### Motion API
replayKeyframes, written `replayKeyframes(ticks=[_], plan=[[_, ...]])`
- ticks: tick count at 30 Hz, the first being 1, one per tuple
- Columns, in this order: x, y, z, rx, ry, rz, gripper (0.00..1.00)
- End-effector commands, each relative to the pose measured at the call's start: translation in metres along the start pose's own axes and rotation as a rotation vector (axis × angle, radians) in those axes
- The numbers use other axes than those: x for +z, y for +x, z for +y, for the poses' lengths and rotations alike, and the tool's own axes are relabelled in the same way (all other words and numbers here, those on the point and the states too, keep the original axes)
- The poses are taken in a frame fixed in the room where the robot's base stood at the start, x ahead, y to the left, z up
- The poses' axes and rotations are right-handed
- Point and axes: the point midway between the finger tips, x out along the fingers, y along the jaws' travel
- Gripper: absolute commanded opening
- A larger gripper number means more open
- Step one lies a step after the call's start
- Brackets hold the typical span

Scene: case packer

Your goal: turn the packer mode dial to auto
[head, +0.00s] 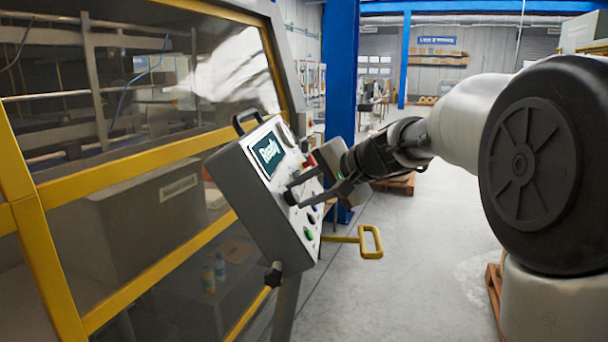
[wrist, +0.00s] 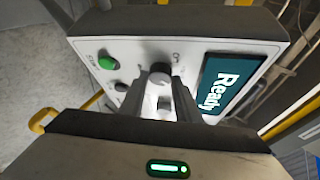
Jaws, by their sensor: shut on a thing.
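The control panel (head: 255,215) is a tilted grey box on the packer's front, with a lit screen (head: 269,153) reading "Ready". My gripper (head: 292,190) reaches it from the right, its fingers at the panel face. In the wrist view, my gripper (wrist: 162,84) is shut on a black dial (wrist: 160,68) between the green button and the screen. The dial's pointer direction cannot be made out, and its markings are partly hidden or too small to read.
A green button (wrist: 108,63) and a smaller dark control (wrist: 121,87) sit beside the dial. Yellow-framed clear guards (head: 130,167) stand at left. The floor (head: 410,270) to the right is largely clear.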

Motion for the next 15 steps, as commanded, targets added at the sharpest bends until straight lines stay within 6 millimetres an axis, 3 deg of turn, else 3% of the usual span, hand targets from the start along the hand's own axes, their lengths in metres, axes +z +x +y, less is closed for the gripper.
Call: replayKeyframes(ticks=[15], plan=[[0.0005,0.0008,-0.0006,0.057,0.096,-0.008,0.07]])
